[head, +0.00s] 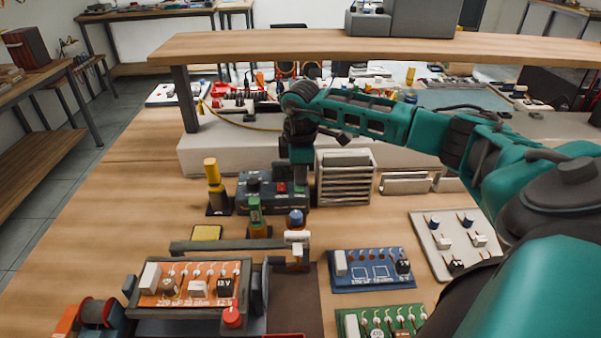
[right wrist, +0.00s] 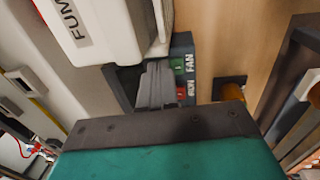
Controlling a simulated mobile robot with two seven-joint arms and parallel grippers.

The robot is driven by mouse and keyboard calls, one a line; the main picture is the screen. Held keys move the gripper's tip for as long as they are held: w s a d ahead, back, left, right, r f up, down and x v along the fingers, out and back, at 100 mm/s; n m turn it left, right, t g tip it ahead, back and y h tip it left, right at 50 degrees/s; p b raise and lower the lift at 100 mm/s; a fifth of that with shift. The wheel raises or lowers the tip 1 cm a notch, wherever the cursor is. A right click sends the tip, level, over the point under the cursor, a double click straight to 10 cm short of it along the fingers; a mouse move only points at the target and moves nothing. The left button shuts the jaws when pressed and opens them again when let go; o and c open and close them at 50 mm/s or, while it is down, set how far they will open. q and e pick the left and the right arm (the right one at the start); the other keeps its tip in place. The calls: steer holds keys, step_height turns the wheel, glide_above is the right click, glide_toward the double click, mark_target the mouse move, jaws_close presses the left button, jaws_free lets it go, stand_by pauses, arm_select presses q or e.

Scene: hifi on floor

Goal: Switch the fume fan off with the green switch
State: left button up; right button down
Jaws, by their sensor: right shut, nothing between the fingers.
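A dark blue-grey switch box (head: 262,196) stands on the bench left of centre. Its red switch (head: 281,187) shows in the head view. In the right wrist view, the green switch (right wrist: 178,67) sits beside the label FAN, with the red switch (right wrist: 182,93) near it. The white fume fan (head: 345,183) with slats stands just right of the box; its lettered case (right wrist: 90,25) shows in the wrist view. My right gripper (head: 301,190) points down at the box's right end, shut and empty. Its fingers (right wrist: 156,84) lie beside the switches; I cannot tell whether they touch. My left gripper is out of view.
A raised wooden shelf (head: 380,46) spans the bench behind my right arm. A yellow-topped tool (head: 213,185) and a green-topped one (head: 254,212) stand near the box. Several circuit boards, including a blue one (head: 372,285), lie in front.

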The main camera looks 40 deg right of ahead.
steer(key=shift+w+f, duration=0.1)
steer(key=shift+f, duration=0.2)
steer(key=shift+s+a, duration=0.1)
steer(key=shift+s, duration=0.15)
steer(key=shift+s+a+p, duration=0.45)
steer(key=shift+s, duration=0.05)
